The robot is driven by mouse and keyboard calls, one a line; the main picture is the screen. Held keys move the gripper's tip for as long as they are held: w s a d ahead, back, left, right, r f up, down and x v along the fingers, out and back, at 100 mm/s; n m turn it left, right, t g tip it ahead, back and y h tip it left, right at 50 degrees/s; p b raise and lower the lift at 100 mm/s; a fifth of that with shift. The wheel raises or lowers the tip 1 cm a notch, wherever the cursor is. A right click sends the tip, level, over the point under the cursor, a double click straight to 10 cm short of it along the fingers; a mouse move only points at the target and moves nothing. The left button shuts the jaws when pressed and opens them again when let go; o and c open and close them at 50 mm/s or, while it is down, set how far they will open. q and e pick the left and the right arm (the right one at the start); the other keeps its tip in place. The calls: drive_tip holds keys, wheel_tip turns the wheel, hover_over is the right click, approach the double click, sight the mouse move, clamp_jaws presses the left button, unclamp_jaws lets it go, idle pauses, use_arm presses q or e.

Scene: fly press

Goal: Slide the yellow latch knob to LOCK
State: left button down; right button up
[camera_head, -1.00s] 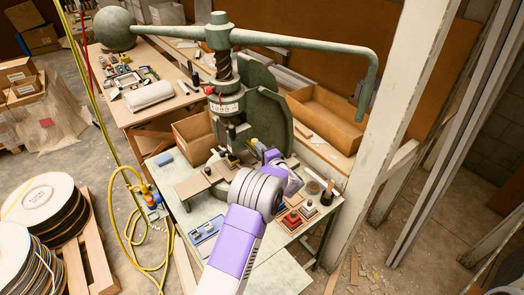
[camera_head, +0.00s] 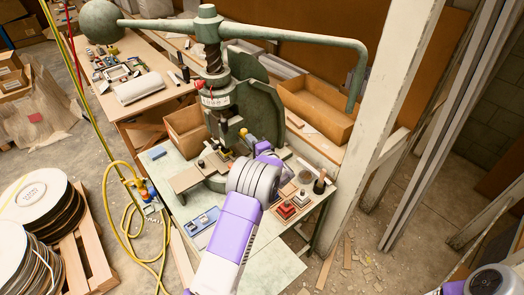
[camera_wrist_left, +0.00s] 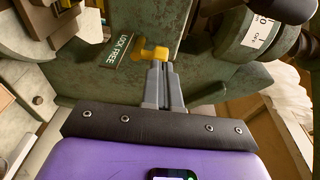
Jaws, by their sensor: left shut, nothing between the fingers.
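The yellow latch knob (camera_wrist_left: 150,52) sits on the green press body in the left wrist view, beside a dark plate marked LOCK and FREE (camera_wrist_left: 122,45). I cannot tell exactly which word it lines up with. My left gripper (camera_wrist_left: 163,68) is shut with nothing in it; its tips are just below the knob, at or very near it. Contact is unclear. In the head view the green fly press (camera_head: 258,105) stands on the bench, and my left wrist largely hides the gripper and latch area. My right gripper is out of view.
A blue tray (camera_head: 201,222) and red blocks (camera_head: 285,211) lie on the bench near my left arm. A cardboard box (camera_head: 185,132) stands left of the press. The press's long handle (camera_head: 290,35) spans overhead, and a pale post (camera_head: 385,110) rises at right.

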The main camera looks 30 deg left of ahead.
use_arm(q)
drive_tip(key=v, duration=1.2)
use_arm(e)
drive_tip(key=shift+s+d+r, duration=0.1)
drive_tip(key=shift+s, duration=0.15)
use_arm(q)
drive_tip(key=shift+d+r, duration=0.1)
drive_tip(key=shift+r, duration=0.05)
drive_tip(key=shift+s, duration=0.1)
